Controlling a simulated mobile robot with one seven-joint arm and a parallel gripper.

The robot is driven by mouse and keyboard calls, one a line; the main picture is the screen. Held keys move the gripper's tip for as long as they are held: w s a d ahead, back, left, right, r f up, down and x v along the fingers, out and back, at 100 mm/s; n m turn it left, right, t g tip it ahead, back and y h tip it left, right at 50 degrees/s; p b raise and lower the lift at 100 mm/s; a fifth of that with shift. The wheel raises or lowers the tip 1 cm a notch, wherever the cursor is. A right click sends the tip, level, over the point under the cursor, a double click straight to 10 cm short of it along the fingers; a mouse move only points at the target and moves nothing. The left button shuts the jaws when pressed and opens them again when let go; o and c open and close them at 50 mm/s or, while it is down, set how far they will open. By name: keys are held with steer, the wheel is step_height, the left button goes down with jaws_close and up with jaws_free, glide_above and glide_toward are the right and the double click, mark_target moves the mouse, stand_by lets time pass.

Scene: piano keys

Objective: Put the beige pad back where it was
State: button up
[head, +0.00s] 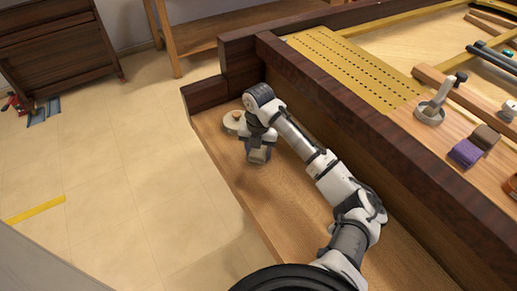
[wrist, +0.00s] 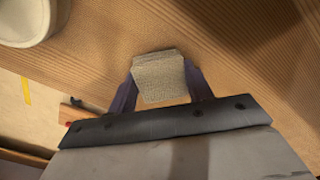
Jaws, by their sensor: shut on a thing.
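The beige pad (wrist: 159,75) is a small block with a woven-looking surface, held between the two dark fingers of my gripper (wrist: 162,88) in the wrist view. In the head view my gripper (head: 258,154) points down over the wooden ledge (head: 225,140), close to its outer left side, and the pad shows only as a small dull patch at its tip. Wood grain lies behind the pad in the wrist view. I cannot tell whether the pad touches the ledge.
A round cream object (head: 235,122) stands on the ledge beside my gripper; it also shows in the wrist view (wrist: 25,20). A dark raised wooden rail (head: 340,93) borders the ledge. Beyond it lie a purple block (head: 465,152), a brown block (head: 486,137) and a pale ring-shaped holder (head: 430,113).

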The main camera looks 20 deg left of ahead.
steer(key=o, duration=0.9)
steer(key=shift+f, duration=0.1)
steer(key=shift+o, duration=0.2)
step_height(320, 180, up, 12)
steer(key=b, duration=0.1)
steer(key=shift+a, duration=0.1)
